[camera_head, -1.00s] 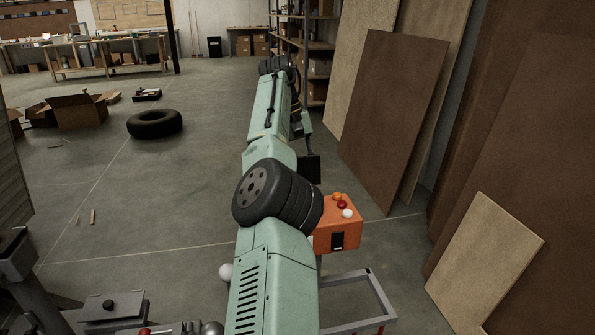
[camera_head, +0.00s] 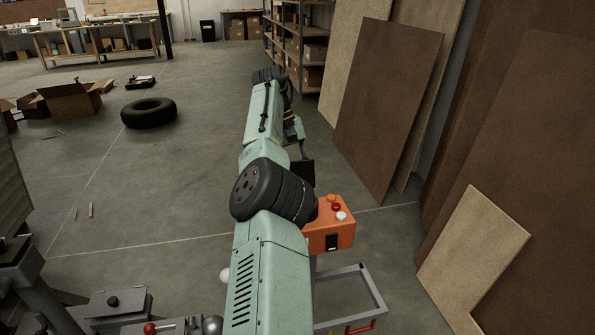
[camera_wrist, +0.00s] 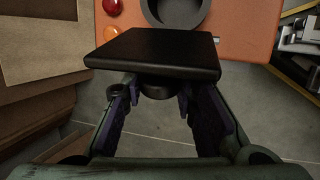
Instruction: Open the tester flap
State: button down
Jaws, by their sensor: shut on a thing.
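The tester is an orange box (camera_head: 318,239) with orange, red and white buttons, just right of my arm in the head view. Its orange top (camera_wrist: 245,25) fills the upper part of the wrist view, with a round dark recess (camera_wrist: 178,8). The black flap (camera_wrist: 155,50) lies across the middle of the wrist view, in front of the recess. My gripper (camera_wrist: 158,92) is shut on the dark knob below the flap's near edge. In the head view my arm hides most of the gripper and the tester's left side. The hinge is not clear.
A grey metal frame (camera_head: 372,290) stands below the tester. Brown boards (camera_head: 388,110) lean along the right. A tyre (camera_head: 149,113) and cardboard boxes (camera_head: 70,103) lie on the floor at the left. The floor between the tyre and my arm is clear.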

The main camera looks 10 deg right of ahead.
jog(key=c, duration=1.5)
grip_release()
jog(key=shift+s+d, duration=0.1)
jog(key=shift+s, duration=0.15)
jog(key=shift+o, duration=1.3)
jog(key=shift+w, duration=0.1)
jog(key=b, duration=0.5)
jog(key=shift+f+t, duration=0.3)
jog(key=shift+b, duration=0.7)
